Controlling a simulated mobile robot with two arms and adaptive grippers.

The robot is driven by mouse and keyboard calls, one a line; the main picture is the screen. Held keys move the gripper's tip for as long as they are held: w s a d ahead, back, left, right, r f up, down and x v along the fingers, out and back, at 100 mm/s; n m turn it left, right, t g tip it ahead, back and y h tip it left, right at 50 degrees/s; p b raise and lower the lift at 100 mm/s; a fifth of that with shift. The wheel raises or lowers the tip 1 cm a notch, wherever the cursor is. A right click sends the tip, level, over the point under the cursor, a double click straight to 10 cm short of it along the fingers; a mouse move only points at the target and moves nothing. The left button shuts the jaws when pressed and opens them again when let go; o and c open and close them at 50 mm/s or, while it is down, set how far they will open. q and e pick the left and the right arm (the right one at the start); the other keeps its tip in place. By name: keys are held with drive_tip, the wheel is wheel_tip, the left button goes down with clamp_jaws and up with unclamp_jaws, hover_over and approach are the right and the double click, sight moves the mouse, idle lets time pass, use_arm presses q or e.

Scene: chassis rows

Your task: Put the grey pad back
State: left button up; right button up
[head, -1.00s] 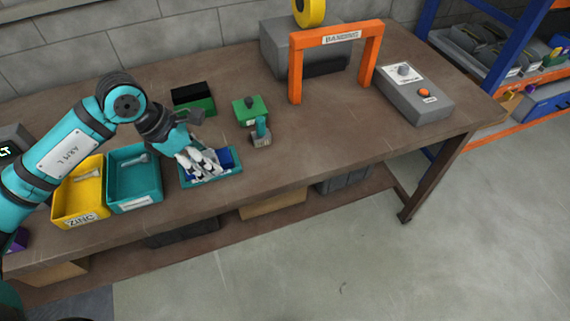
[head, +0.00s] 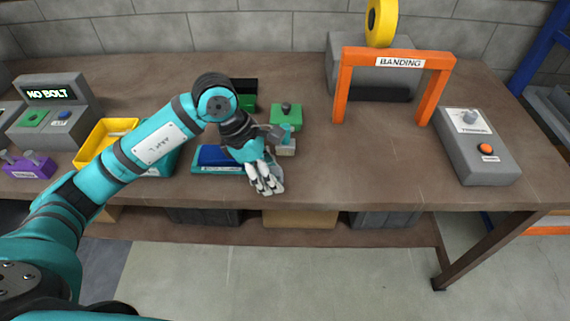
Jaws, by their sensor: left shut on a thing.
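My left gripper (head: 265,186) points down just right of the teal tray, low over the table near its front edge. It is shut on a small grey piece, the grey pad (head: 279,178), which is mostly hidden behind the white fingers. Whether the pad touches the table I cannot tell. The teal tray (head: 205,168) holds a blue block (head: 214,154); my arm hides part of its right side. A grey block with a teal handle (head: 286,147) stands just behind the gripper. My right gripper is not in view.
A green block with a dark knob (head: 286,115) and a black-and-green box (head: 243,94) stand behind. A yellow bin (head: 94,140) and a teal bin (head: 160,163) are at left. The orange BANDING frame (head: 399,57) and a grey terminal (head: 477,150) stand right. The table's front right is clear.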

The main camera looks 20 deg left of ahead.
use_arm(q)
hover_over(291, 179)
drive_tip(key=a, duration=0.2)
drive_tip(key=shift+s+d+f+p, duration=0.15)
drive_tip(key=shift+d+f+p, duration=0.1)
drive_tip(key=shift+p, duration=0.15)
wheel_tip(291, 179, down, 3)
drive_tip(key=shift+f+p, duration=0.15)
drive_tip(key=shift+p, duration=0.4)
drive_tip(key=shift+f, duration=0.1)
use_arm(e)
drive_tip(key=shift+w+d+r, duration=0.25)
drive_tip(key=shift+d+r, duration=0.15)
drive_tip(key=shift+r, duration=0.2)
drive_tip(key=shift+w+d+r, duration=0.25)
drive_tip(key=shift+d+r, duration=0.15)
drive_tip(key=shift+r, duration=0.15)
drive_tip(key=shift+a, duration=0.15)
use_arm(q)
drive_tip(key=shift+f+b, duration=0.2)
drive_tip(key=shift+b, duration=0.1)
drive_tip(key=o, duration=1)
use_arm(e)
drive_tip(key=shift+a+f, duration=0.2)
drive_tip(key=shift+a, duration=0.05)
use_arm(q)
drive_tip(key=shift+r, duration=0.15)
